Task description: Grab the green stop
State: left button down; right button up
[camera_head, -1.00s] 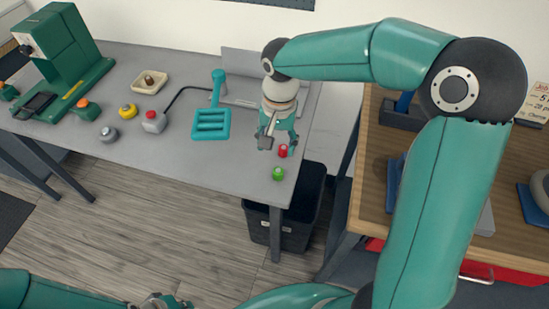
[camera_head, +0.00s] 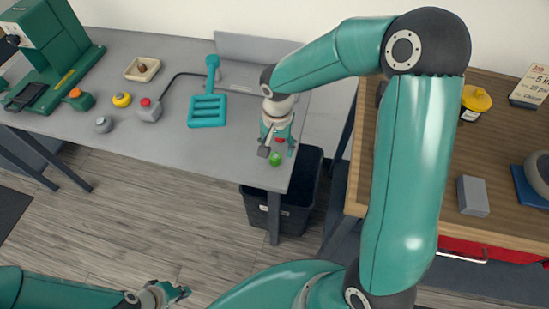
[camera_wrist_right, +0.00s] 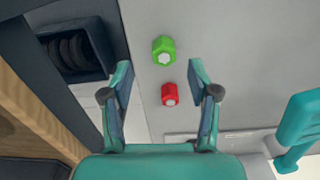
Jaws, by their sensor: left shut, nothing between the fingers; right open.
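The green stop (camera_head: 275,159) is a small bright green hexagonal piece on the grey table, near its right front corner. In the right wrist view the green stop (camera_wrist_right: 163,51) lies just beyond the fingertips, roughly between their lines. A similar red piece (camera_wrist_right: 169,94) lies between the open fingers; in the head view the red piece (camera_head: 280,139) is partly hidden by the gripper. My right gripper (camera_head: 277,152) is open and empty, pointing down over this corner; its fingers also show in the right wrist view (camera_wrist_right: 160,75). My left gripper (camera_head: 182,291) is shut and empty, low in front of the table.
A dark bin (camera_head: 310,185) stands under the table's right end. A teal tray-like part (camera_head: 207,111) and a grey box with a red button (camera_head: 149,110) lie left of the right gripper. A wooden bench (camera_head: 500,140) is to the right.

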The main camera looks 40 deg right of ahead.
aim_at(275, 156)
jog(key=shift+w+a+f+p, duration=0.15)
jog(key=shift+f+p, duration=0.1)
jog(key=shift+f, duration=0.9)
jog(key=shift+w+d+f+p, duration=0.1)
jog(key=shift+f+p, duration=0.1)
jog(key=shift+f, duration=0.95)
jog(key=c, duration=1)
jog(key=shift+r, duration=0.1)
jog(key=shift+c, duration=0.2)
